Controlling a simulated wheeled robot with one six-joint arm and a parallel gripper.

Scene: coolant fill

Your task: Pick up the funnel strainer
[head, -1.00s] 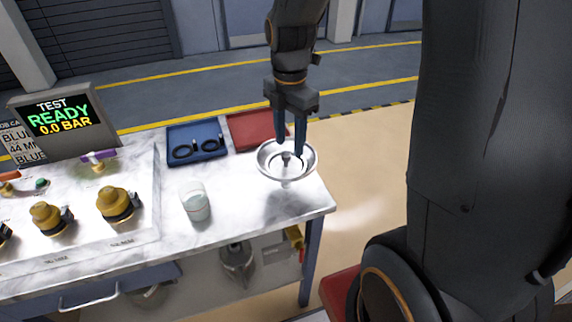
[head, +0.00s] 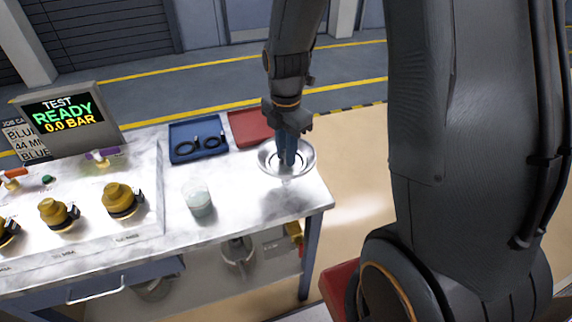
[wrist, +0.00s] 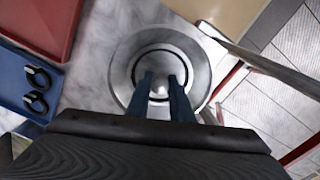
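The funnel strainer (head: 302,163) is a round silver metal bowl at the right end of the marble-topped bench. In the wrist view the funnel strainer (wrist: 127,64) shows its wide rim, a dark ring inside and a small knob in the middle. My gripper (head: 288,161) points down into the bowl. In the wrist view its two blue fingers (wrist: 161,84) are apart, one on each side of the central knob. I see a gap between the fingers and the knob, though the lower part is partly hidden.
A blue tray (head: 181,157) with black rings and a red tray (head: 243,141) lie behind the funnel. A glass beaker (head: 198,203) stands to its left. Yellow-capped fittings (head: 118,197) and a test display (head: 63,114) are further left. The bench edge is close on the right.

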